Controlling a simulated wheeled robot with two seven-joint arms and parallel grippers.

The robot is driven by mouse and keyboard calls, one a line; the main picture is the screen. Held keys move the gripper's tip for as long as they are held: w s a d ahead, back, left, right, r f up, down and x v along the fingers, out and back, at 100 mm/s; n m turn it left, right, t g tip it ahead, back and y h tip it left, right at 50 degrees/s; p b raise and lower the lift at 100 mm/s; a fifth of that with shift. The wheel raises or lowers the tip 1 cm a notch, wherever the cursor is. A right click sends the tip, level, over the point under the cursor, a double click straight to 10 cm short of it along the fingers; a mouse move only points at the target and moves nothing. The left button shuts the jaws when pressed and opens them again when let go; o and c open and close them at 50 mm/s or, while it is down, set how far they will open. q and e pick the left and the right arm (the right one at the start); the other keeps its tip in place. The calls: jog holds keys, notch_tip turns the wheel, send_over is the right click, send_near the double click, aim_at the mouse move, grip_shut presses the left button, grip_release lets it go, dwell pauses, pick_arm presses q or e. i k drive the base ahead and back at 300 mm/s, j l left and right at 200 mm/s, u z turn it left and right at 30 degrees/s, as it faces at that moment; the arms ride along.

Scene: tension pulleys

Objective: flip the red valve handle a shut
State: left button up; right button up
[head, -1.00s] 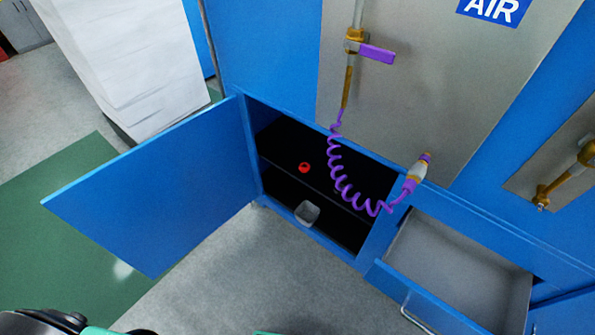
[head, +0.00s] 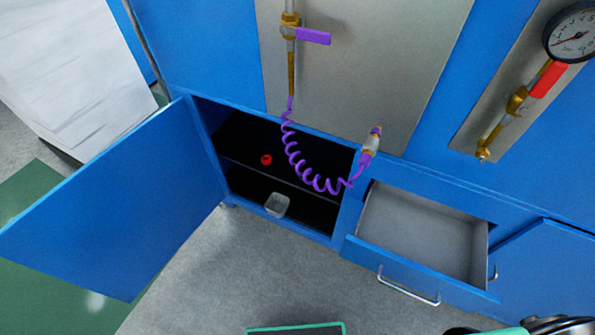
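A red valve handle (head: 547,79) sits on a brass valve and pipe on a grey panel at the upper right of the head view. The handle slants along the line of the pipe, just below a round pressure gauge (head: 574,34). The brass pipe (head: 492,136) runs down and left from it to an open end. Neither gripper shows in the head view. Only dark and green parts of my own body show at the bottom edge, well away from the handle.
A purple valve handle (head: 313,36) with a coiled purple hose (head: 306,172) hangs on the middle panel. The blue cabinet door (head: 120,200) stands open at left. A drawer (head: 420,262) juts out at lower right. A red ring (head: 266,160) and small container (head: 277,204) are in the cabinet.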

aim_at(555, 69)
jog(key=z, duration=1.5)
